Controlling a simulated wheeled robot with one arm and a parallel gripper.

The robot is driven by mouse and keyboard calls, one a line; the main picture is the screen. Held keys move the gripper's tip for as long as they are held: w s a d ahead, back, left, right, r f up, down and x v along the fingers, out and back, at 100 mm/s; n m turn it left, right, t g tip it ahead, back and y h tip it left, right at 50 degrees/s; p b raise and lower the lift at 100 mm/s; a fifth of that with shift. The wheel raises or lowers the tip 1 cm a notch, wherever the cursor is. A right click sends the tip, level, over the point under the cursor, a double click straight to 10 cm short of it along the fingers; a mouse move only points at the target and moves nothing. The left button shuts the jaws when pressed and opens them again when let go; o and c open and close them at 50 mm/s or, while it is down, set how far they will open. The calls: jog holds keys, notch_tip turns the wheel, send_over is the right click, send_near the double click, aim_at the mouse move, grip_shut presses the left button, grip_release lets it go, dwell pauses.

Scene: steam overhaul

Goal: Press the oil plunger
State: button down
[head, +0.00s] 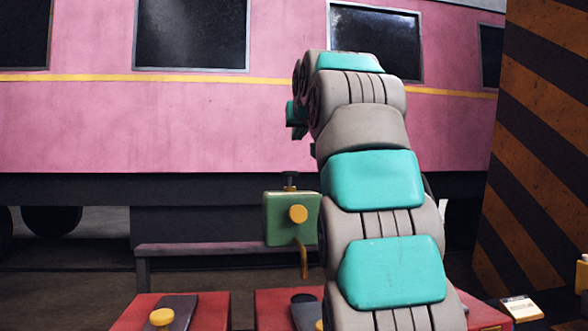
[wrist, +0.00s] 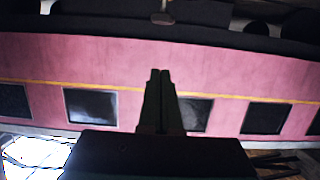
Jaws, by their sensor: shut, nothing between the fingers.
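A green box (head: 280,221) with a round yellow knob (head: 298,214) on its front and a yellow bent spout below stands by the dark underside of the pink carriage. A small dark plunger-like piece (head: 290,180) sticks up from its top. My arm partly covers the box's right side in the head view.
The pink carriage (head: 230,125) fills the background. A dark low bench or rail (head: 210,248) runs left of the green box. Red blocks with a yellow knob (head: 162,317) stand in front. A striped orange and black pillar (head: 540,120) stands at the right.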

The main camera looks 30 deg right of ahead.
dwell(0.4)
jog(key=p, duration=0.3)
send_over(291, 174)
jog(key=s, duration=0.1)
jog(key=f, duration=0.2)
jog(key=f+b, duration=0.3)
jog(key=shift+w, duration=0.3)
jog(key=shift+f+b, duration=0.55)
jog(key=shift+f, duration=0.15)
notch_tip(291, 174, down, 3)
jog(key=b, duration=0.3)
jog(key=shift+f, duration=0.1)
